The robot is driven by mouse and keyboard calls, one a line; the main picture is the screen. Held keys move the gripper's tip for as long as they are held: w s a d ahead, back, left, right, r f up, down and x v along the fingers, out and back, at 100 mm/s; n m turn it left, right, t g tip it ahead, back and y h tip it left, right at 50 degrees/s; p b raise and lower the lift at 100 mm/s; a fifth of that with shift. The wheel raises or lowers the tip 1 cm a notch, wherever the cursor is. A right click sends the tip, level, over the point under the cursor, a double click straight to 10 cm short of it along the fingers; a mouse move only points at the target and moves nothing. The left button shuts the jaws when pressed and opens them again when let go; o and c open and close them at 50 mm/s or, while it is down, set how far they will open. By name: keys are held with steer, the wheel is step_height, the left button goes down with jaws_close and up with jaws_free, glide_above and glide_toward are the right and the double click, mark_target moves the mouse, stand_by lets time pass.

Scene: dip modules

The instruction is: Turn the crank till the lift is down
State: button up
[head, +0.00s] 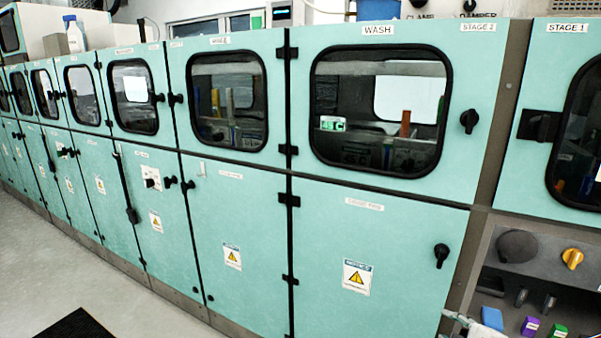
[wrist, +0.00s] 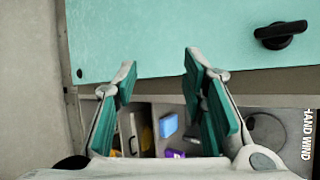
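My gripper (wrist: 162,76) is open and empty in the wrist view, its two green-padded fingers apart. It is above an open compartment and below a teal door. A dark round disc (head: 517,246), which may be the crank's hub, is on the grey panel at the right of the head view. It also shows in the wrist view (wrist: 266,131), right of my fingers and apart from them, beside a "HAND WIND" label (wrist: 307,136). No crank handle is clear. I cannot pick out the lift in either view.
A black door handle (wrist: 280,35) juts out above the panel. Teal cabinets (head: 390,240) stretch left; the floor (head: 60,270) before them is mostly clear.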

steer(key=s+a+r+n+g+h+p, duration=0.1)
steer(key=s+a+r+n+g, duration=0.35)
steer(key=r+n, duration=0.4)
steer(key=s+a+r+n+g+h+p, duration=0.1)
steer(key=s+a+r+n+g, duration=0.3)
steer(key=r+n, duration=0.45)
steer(key=s+a+r+n, duration=0.2)
steer(key=s+a+r, duration=0.3)
steer(key=s+r, duration=0.2)
steer(key=s+a+r+n+y, duration=0.1)
steer(key=s+a+r+n, duration=0.2)
steer(key=s+a+r, duration=0.3)
steer(key=s+r, duration=0.1)
steer(key=s, duration=0.4)
steer(key=shift+t+y+p, duration=0.3)
steer(key=shift+t, duration=0.05)
steer(key=shift+w+d+r, duration=0.1)
steer(key=shift+w, duration=0.05)
steer(key=shift+c, duration=0.6)
